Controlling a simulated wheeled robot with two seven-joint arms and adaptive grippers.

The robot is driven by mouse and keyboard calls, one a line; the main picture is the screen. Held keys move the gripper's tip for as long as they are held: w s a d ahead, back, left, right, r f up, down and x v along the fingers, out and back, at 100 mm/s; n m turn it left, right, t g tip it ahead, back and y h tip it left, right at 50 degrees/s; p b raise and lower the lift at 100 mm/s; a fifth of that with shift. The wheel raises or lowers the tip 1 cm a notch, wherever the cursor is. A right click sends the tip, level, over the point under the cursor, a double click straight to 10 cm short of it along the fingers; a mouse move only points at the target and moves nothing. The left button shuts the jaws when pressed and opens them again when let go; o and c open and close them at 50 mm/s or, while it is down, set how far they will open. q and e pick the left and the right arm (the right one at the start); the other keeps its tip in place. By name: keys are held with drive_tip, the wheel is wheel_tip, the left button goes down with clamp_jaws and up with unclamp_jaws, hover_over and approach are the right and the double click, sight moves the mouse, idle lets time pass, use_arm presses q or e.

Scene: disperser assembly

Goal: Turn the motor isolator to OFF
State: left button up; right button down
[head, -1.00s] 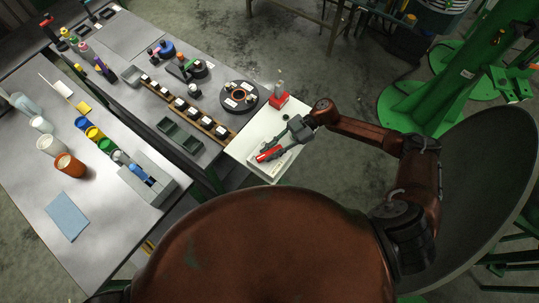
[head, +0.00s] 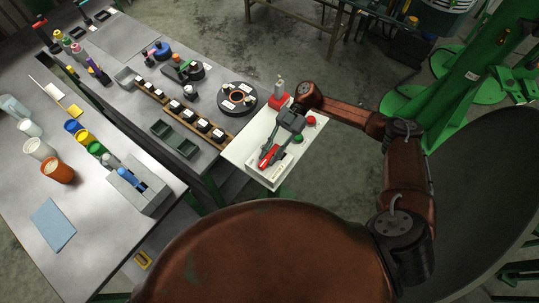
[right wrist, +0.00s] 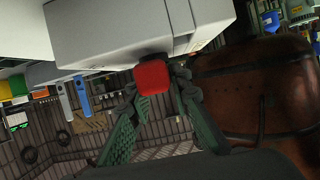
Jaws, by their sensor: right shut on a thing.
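The motor isolator is on a white box (head: 250,154) at the end of the bench. Its red handle (head: 268,157) slants from lower left to upper right in the head view, and its red end shows in the right wrist view (right wrist: 152,77). My right gripper (head: 274,147) reaches over the box from the upper right. Its fingers (right wrist: 155,88) are on either side of the handle, shut on it. The gripper covers part of the isolator, and I cannot read its OFF mark. My left gripper is out of view.
A green button (head: 298,138) and a red button (head: 311,120) are on the box beside the gripper. A red-based grey item (head: 279,97) stands behind it. A dark round disc (head: 237,98) and a wooden rack (head: 203,126) are on the bench to the left.

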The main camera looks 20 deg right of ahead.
drive_tip(key=shift+f, duration=0.1)
drive_tip(key=c, duration=1.8)
unclamp_jaws()
drive_tip(key=shift+o, duration=0.2)
drive_tip(key=v, duration=1.2)
drive_tip(key=shift+s, duration=0.1)
